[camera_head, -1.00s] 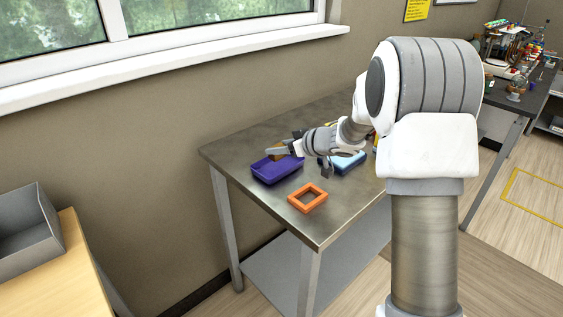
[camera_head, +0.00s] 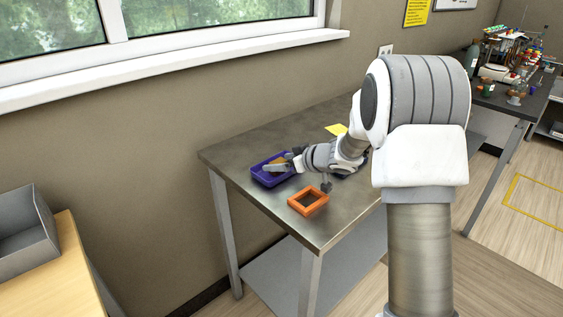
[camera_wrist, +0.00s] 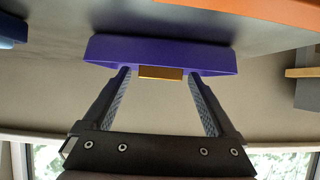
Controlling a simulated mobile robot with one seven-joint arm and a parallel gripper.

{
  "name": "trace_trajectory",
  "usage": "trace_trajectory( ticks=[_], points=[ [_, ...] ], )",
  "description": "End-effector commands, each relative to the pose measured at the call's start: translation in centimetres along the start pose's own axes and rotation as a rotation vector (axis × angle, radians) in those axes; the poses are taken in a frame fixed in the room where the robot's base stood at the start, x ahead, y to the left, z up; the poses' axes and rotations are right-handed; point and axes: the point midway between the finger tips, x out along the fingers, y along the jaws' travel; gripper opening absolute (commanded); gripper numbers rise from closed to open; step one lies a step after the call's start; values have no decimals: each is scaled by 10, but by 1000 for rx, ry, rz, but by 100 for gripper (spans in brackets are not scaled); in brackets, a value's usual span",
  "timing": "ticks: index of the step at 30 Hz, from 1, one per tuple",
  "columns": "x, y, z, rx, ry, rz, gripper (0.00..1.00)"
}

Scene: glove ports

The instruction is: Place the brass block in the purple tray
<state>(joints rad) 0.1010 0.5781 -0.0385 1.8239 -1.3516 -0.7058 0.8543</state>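The purple tray (camera_head: 262,182) stands near the left end of the metal table; it also shows in the wrist view (camera_wrist: 110,48). The brass block (camera_wrist: 160,73) is at the tray, between my fingers, and in the head view a small part of it (camera_head: 279,161) shows inside the tray's outline. My gripper (camera_wrist: 160,78) is open, with a gap on each side of the block. In the head view my gripper (camera_head: 277,165) reaches down over the tray from the right. The block's underside is hidden, so its contact with the tray floor cannot be seen.
An orange square frame (camera_head: 296,205) lies in front of the tray, close below my wrist. A blue object (camera_wrist: 12,28) sits on the table, mostly hidden behind my arm in the head view. A yellow piece (camera_head: 336,129) lies at the back. The table's front left corner is bare.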

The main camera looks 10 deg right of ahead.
Motion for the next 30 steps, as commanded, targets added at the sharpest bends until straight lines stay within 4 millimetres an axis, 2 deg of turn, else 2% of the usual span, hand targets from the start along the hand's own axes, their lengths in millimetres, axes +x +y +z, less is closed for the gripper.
trace_trajectory(
  ticks=[5,8,21,24,30],
  points=[
    [-1,0,-2,-1,0,0,92],
    [-8,1,-4,0,0,2,92],
    [-97,0,-5,1,0,3,92],
    [-110,1,-4,1,0,2,92],
    [-125,3,-9,-7,3,30,92]
  ],
)
